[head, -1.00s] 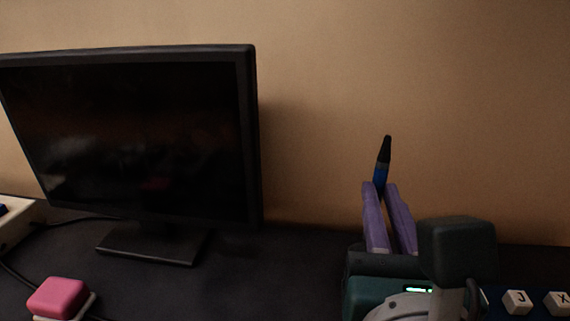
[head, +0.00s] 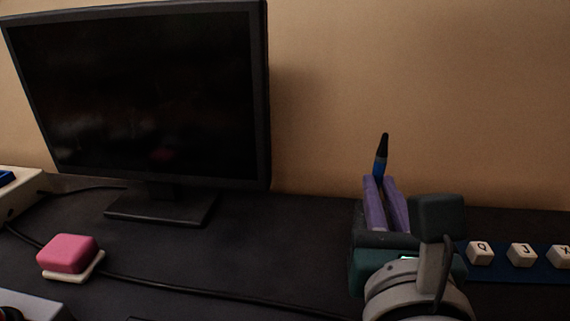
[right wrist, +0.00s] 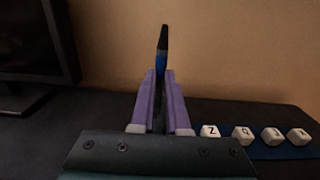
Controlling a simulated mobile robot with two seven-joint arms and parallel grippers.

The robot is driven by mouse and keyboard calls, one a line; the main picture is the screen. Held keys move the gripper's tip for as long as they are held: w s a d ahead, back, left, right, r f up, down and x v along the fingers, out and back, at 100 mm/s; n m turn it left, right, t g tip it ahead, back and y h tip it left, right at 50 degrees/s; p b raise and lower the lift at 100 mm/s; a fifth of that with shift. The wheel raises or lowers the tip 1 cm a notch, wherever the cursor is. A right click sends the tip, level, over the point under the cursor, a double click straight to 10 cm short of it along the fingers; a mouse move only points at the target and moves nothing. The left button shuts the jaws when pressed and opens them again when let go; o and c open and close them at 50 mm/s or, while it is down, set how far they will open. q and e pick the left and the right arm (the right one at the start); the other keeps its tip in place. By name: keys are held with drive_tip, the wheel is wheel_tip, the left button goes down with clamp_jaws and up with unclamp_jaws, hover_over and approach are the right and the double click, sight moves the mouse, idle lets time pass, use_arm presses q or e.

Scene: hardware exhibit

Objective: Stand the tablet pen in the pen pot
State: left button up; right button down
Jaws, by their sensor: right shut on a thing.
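The tablet pen (head: 381,157), blue with a black tip, stands roughly upright between the purple fingers of my right gripper (head: 380,184). The gripper is shut on it. In the right wrist view the pen (right wrist: 162,52) rises above the fingertips of the gripper (right wrist: 160,74), black end up; its lower part is hidden between the fingers. No pen pot shows in either view. My left gripper is not in view.
A dark monitor (head: 140,90) stands at the left. A pink button on a pale base (head: 68,254) and a black cable lie before it. White letter keys (head: 521,254) sit on a blue strip at right. The middle of the desk is mostly clear.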

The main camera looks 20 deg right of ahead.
drive_tip(key=c, duration=0.8)
unclamp_jaws()
drive_tip(key=shift+c, duration=0.2)
drive_tip(key=v, duration=1)
drive_tip(key=shift+p, duration=0.45)
